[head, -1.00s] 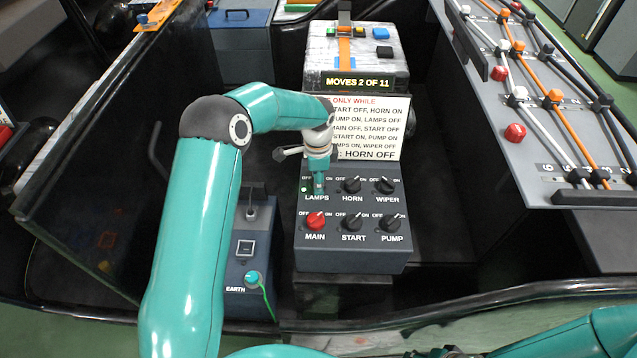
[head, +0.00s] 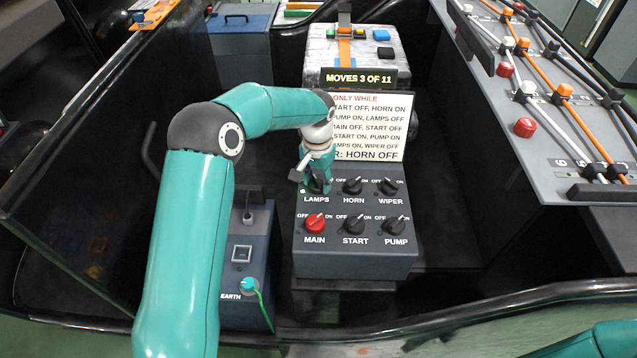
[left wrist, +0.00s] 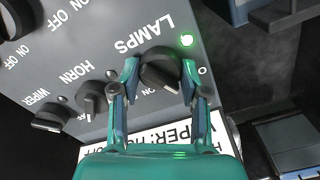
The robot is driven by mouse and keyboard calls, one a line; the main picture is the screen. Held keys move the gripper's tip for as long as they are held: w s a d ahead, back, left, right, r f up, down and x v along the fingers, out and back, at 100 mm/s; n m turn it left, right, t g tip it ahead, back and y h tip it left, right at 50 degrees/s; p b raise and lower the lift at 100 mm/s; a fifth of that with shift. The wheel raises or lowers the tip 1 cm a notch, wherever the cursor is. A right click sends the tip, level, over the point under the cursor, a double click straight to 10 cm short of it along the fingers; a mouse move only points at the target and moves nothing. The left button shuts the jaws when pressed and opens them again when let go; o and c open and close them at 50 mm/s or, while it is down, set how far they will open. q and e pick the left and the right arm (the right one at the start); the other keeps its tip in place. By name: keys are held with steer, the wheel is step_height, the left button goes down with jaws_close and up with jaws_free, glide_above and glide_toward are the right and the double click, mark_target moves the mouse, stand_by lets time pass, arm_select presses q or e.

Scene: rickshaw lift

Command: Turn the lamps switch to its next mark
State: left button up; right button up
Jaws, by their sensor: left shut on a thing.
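The lamps switch is a black rotary knob on the dark control box, and it shows in the left wrist view (left wrist: 160,69). My left gripper (head: 318,184) is over it at the box's upper left. In the left wrist view its two fingers (left wrist: 158,82) stand on either side of the knob, shut on it. My right gripper is out of view; only part of that arm shows at the lower right.
The horn knob (head: 352,186) and wiper knob (head: 388,187) sit to the right. The red main knob (head: 315,223), start knob (head: 354,225) and pump knob (head: 395,226) are below. A rules sign (head: 375,128) and a display (head: 358,79) reading "MOVES 3 OF 11" stand behind.

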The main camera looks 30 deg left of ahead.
mark_target(318, 179)
arm_select(q)
steer(key=shift+w+r+n+b, duration=0.1)
steer(key=shift+n+b, duration=0.1)
steer(key=shift+n, duration=0.65)
steer(key=shift+w+r+n+b, duration=0.1)
steer(key=shift+n+b, duration=0.1)
steer(key=shift+n, duration=0.65)
steer(key=o, duration=1)
steer(key=shift+o, duration=0.7)
steer(key=shift+s+f, duration=0.1)
steer(key=shift+f, duration=0.05)
step_height(318, 179, up, 12)
